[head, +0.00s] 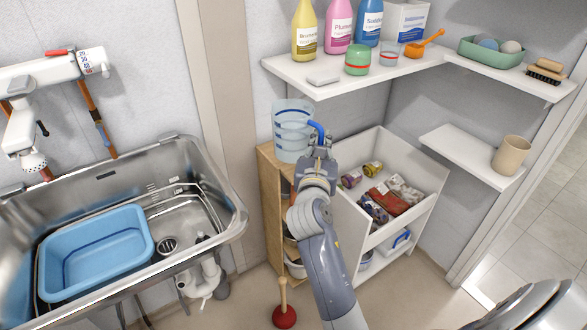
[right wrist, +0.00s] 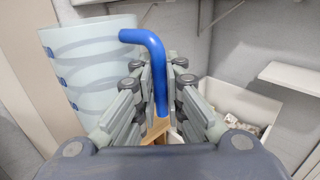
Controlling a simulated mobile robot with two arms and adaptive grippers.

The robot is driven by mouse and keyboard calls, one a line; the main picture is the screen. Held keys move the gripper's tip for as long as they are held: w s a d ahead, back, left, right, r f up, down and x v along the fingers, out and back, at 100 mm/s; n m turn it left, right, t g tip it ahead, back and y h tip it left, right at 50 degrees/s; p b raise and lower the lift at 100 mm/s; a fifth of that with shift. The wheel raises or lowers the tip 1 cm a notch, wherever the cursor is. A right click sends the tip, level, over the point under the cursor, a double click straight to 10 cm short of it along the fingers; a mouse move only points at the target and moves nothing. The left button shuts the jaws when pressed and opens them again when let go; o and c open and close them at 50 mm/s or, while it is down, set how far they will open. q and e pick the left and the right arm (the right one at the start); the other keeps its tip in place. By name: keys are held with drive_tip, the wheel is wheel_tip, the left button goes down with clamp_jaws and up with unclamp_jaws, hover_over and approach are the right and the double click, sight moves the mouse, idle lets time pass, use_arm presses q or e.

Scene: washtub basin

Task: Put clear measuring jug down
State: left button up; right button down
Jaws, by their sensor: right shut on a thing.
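The clear measuring jug (head: 290,133) is tall and see-through with pale blue bands and a blue handle. It is upright at the wooden shelf unit (head: 272,190), over its top; I cannot tell whether its base touches. My right gripper (head: 317,150) is shut on the blue handle, to the right of the jug body. In the right wrist view the jug (right wrist: 90,70) stands at the left, and its bent blue handle (right wrist: 157,65) runs down between the fingers of my right gripper (right wrist: 160,105). My left gripper is not in view.
A white open bin (head: 412,215) with packets and jars is right of the wooden unit. A shelf (head: 300,77) with bottles hangs above. A steel sink (head: 222,205) holding a blue basin (head: 95,250) is at left. A red plunger (head: 284,315) stands on the floor.

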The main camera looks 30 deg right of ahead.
drive_tip(key=w+d+f+m+g+h+b, duration=0.25)
drive_tip(key=w+d+b, duration=0.35)
drive_tip(key=w+b, duration=0.5)
drive_tip(key=shift+m+g+h, duration=0.25)
drive_tip(key=shift+g+h, duration=0.1)
drive_tip(key=f+b, duration=0.1)
drive_tip(key=f, duration=0.2)
drive_tip(key=f+b, duration=0.1)
drive_tip(key=f, duration=0.2)
drive_tip(key=f+b, duration=0.1)
drive_tip(key=f, duration=0.2)
drive_tip(key=shift+w+a, duration=0.2)
drive_tip(key=shift+a, duration=0.05)
drive_tip(key=shift+f, duration=0.25)
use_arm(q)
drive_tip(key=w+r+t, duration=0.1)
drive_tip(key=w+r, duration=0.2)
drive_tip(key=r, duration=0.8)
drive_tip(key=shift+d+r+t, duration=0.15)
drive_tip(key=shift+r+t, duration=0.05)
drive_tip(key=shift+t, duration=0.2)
use_arm(e)
drive_tip(key=shift+r, duration=0.1)
